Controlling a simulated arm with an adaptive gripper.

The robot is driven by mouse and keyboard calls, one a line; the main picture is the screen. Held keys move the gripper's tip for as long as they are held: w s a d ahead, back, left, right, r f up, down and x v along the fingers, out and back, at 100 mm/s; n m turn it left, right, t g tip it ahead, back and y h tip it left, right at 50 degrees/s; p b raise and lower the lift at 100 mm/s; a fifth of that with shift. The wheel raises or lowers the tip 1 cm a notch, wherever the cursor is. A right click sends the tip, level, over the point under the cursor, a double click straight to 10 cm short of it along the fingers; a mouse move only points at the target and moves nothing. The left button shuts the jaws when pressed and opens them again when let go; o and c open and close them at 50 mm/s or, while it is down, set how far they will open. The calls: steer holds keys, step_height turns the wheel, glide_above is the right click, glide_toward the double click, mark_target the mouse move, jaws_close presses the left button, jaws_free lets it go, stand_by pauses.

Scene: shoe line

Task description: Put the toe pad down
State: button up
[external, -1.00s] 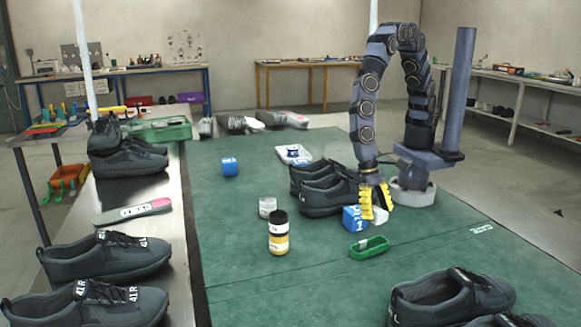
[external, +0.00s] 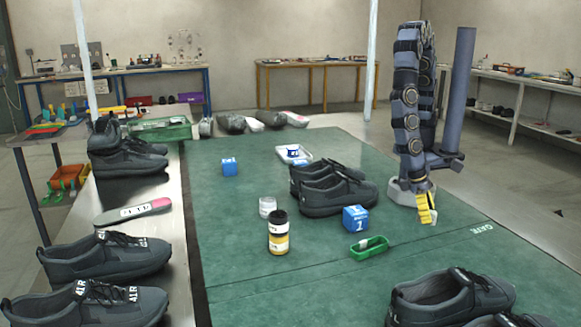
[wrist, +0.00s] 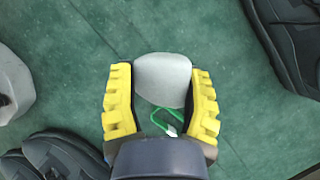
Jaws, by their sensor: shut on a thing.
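My gripper (external: 427,210) points down low over the right side of the green mat (external: 330,262), just in front of my arm's base. In the wrist view its yellow fingers (wrist: 161,100) are shut on the toe pad (wrist: 163,78), a smooth pale grey rounded piece. In the external view the pad is hidden by the fingers. I cannot tell whether it touches the mat.
Left of my gripper are a blue cube (external: 355,218), a green tray (external: 369,247) and a pair of dark shoes (external: 335,195). Another dark shoe (external: 450,298) stands at the near right. The mat around the word "GATE" is clear.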

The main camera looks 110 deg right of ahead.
glide_above(426, 271)
steer(key=f, duration=0.6)
steer(key=shift+w+d+f, duration=0.35)
steer(key=shift+w+f, duration=0.05)
steer(key=shift+a+f, duration=0.1)
steer(key=shift+f, duration=1.5)
steer(key=shift+f, duration=0.1)
steer(key=o, duration=0.8)
steer(key=shift+o, duration=0.2)
steer(key=v, duration=1.2)
